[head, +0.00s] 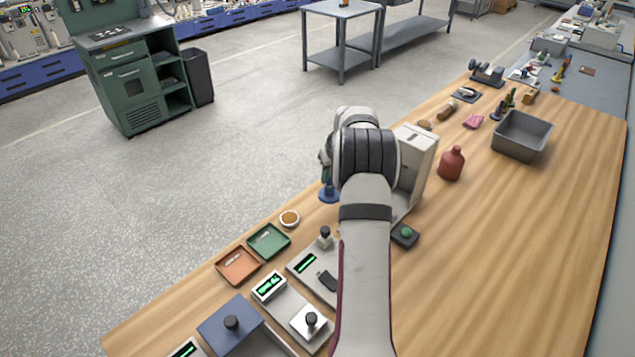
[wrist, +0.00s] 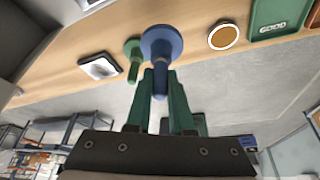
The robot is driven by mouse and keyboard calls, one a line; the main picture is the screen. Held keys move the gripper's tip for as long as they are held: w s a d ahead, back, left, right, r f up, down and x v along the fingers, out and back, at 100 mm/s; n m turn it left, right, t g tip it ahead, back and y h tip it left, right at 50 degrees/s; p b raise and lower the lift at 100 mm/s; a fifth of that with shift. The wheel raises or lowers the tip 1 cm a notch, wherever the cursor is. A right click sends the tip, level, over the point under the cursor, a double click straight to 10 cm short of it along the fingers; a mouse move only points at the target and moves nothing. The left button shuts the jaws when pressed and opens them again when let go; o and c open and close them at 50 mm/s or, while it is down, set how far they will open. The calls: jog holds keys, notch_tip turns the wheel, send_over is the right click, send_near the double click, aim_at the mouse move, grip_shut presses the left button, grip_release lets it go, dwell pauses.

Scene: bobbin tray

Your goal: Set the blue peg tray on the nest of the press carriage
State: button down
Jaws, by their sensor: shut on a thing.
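The blue peg tray (wrist: 162,42) is a round blue disc with a peg. My gripper (wrist: 163,84) is shut on its peg, between two green fingers. In the head view the blue disc (head: 329,195) shows left of my arm, near the table's far edge; I cannot tell how high it is above the table. The press (head: 418,150) is a light grey upright block, partly hidden behind my arm. I cannot make out its carriage or nest for certain. A green peg piece (wrist: 133,48) is beside the blue disc in the wrist view, apparently behind it.
A round brown dish (head: 289,218), a green tray (head: 268,242) and an orange tray (head: 239,265) lie at left. A button box (head: 405,236) is right of my arm. A red bottle (head: 452,163) and grey bin (head: 522,136) stand at right. The right-hand tabletop is clear.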

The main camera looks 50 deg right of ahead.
jog(key=s+d+r, duration=0.2)
jog(key=s+r, duration=0.2)
jog(key=s, duration=0.3)
jog(key=shift+s+d+f+m+g+h, duration=0.3)
jog(key=shift+s+d+f+m, duration=0.5)
jog(key=shift+f+m, duration=0.25)
jog(key=shift+s+d+f+m+g+h, duration=0.3)
jog(key=shift+s+d+f+m, duration=0.45)
jog(key=shift+f+m, duration=0.25)
jog(key=shift+s+d+f+m+g+h, duration=0.2)
jog(key=shift+s+d+f+m+h, duration=0.1)
jog(key=shift+s+d+f+m, duration=0.65)
jog(key=shift+w+a+f, duration=0.2)
jog(key=shift+f, duration=0.25)
jog(key=shift+f, duration=0.55)
jog(key=c, duration=0.7)
grip_release()
